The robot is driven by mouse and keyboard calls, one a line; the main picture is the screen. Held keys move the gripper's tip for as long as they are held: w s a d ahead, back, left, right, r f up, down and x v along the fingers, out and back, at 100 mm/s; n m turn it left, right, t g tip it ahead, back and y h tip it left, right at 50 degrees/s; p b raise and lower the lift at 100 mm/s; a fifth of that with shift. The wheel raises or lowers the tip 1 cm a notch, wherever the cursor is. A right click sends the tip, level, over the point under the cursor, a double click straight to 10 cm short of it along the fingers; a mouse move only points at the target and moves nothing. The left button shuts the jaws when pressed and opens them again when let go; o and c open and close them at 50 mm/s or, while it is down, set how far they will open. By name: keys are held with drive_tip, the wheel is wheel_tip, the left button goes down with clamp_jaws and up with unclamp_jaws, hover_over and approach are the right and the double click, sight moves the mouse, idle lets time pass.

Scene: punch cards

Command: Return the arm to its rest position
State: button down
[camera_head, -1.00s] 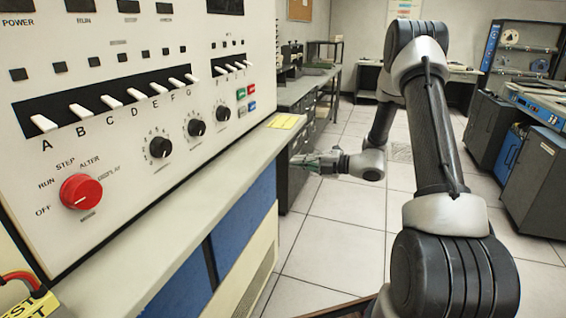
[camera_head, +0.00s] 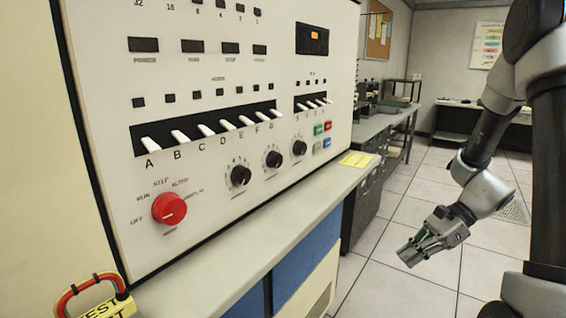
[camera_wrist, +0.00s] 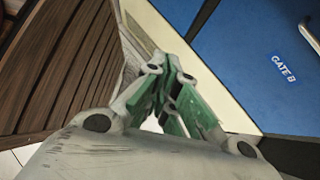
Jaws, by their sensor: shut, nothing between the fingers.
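My gripper (camera_head: 413,256) shows in the head view at the lower right, held in the air over the tiled floor. It stands to the right of the console and apart from it, pointing down and left. In the wrist view its green-padded fingers (camera_wrist: 172,95) are drawn together, with nothing seen between them. My arm comes down from the upper right of the head view, partly cut off by the frame edge.
A white console (camera_head: 215,60) with toggles, knobs and a red dial (camera_head: 169,208) fills the left. A yellow note (camera_head: 356,159) lies on its ledge. The wrist view shows a blue panel marked "GATE B" (camera_wrist: 284,68) and brown slats (camera_wrist: 75,60).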

drive_tip(key=s+d+r+n+t+h, duration=0.2)
drive_tip(key=s+r+n+h, duration=0.2)
drive_tip(key=s+r+n, duration=0.3)
drive_tip(key=s+d+r+n+t+h, duration=0.3)
drive_tip(key=s+r+n+h, duration=0.2)
drive_tip(key=r+n, duration=0.5)
wheel_tip(320, 180, up, 2)
drive_tip(key=shift+s+d+r+n, duration=0.25)
drive_tip(key=shift+s+n, duration=0.15)
drive_tip(key=shift+s, duration=0.7)
